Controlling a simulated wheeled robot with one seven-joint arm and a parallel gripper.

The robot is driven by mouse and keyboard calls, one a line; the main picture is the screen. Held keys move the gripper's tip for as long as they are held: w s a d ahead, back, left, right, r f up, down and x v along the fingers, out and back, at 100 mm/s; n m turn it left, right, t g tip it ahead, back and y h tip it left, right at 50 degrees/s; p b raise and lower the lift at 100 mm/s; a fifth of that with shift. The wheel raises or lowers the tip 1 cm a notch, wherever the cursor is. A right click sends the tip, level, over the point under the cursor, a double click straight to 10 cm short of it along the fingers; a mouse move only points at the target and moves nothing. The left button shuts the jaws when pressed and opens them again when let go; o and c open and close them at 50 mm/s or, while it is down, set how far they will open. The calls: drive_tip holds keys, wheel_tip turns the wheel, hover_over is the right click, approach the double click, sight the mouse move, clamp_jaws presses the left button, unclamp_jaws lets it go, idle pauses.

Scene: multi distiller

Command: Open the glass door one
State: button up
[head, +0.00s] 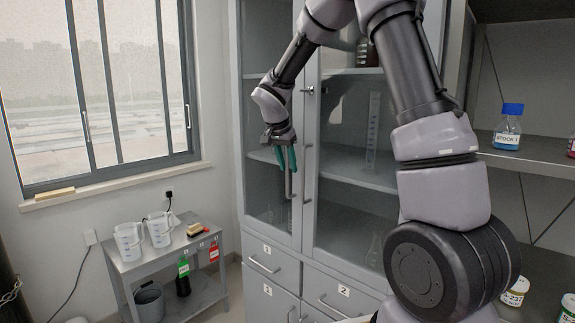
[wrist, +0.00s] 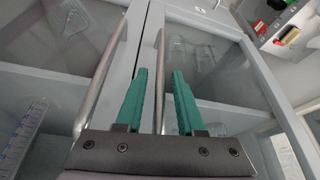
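The glass cabinet has two tall grey-framed glass doors, both looking shut. The left glass door (head: 266,100), above the drawer labelled 1 (head: 267,249), has a vertical bar handle (head: 289,188). My gripper (head: 287,158) is at this handle, with its teal fingers pointing at the door. In the wrist view, the fingers (wrist: 159,75) are apart, and the slim handle (wrist: 161,45) runs between them with gaps visible. I cannot tell whether either finger touches it. The right glass door (head: 345,215) has its own handle (head: 309,175), which lies outside the fingers, left in the wrist view (wrist: 103,75).
A grey cart (head: 165,265) with beakers (head: 129,241) and bottles stands left of the cabinet, below the window. An open shelf (head: 530,160) with a blue-capped bottle (head: 507,128) is at right. Glassware stands inside the cabinet, including a tall cylinder (head: 373,130).

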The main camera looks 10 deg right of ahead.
clamp_jaws()
idle(1.2)
